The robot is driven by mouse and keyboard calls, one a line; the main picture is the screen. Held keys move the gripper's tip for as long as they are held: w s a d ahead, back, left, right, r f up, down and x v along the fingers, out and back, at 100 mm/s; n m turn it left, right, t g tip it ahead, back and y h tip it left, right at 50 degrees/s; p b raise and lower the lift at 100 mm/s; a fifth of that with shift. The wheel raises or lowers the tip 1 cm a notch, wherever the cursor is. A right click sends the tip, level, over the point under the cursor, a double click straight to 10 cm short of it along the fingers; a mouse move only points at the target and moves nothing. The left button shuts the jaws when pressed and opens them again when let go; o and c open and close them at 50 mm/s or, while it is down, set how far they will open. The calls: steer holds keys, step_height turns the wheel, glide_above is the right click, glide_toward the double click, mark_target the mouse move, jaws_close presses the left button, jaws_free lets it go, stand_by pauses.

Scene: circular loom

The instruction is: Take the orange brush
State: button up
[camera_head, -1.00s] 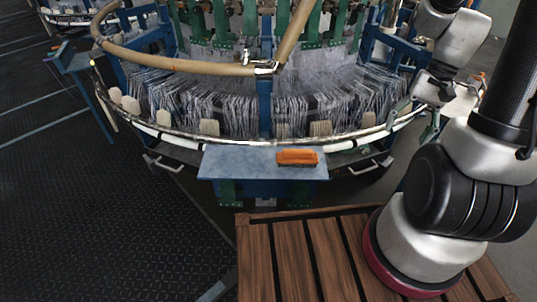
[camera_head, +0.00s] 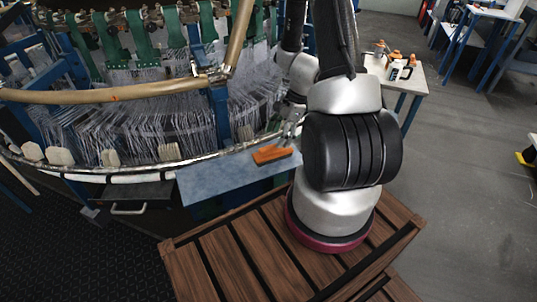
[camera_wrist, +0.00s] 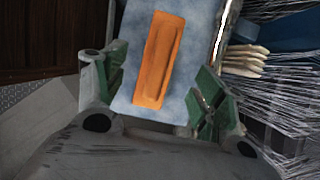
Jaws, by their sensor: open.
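The orange brush (camera_head: 272,154) lies on a blue-grey shelf (camera_head: 225,178) at the front of the circular loom. My gripper (camera_head: 290,130) is at the shelf's right end, close to the brush, partly hidden by my arm. In the wrist view the brush (camera_wrist: 159,58) lies lengthwise on the shelf (camera_wrist: 200,45), ahead of and between my open gripper's fingers (camera_wrist: 158,95). The fingers stand apart on either side, and nothing is held between them.
The loom's curved rail (camera_head: 172,162) and rows of threads (camera_head: 140,120) run behind the shelf. A wooden slatted platform (camera_head: 240,245) lies below. A white table (camera_head: 395,72) with small orange-and-white items stands at the back right. Open grey floor (camera_head: 465,170) spreads on the right.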

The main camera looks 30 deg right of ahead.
mark_target(273, 151)
steer(key=x, duration=0.7)
steer(key=shift+d+f, duration=0.3)
steer(key=c, duration=1.2)
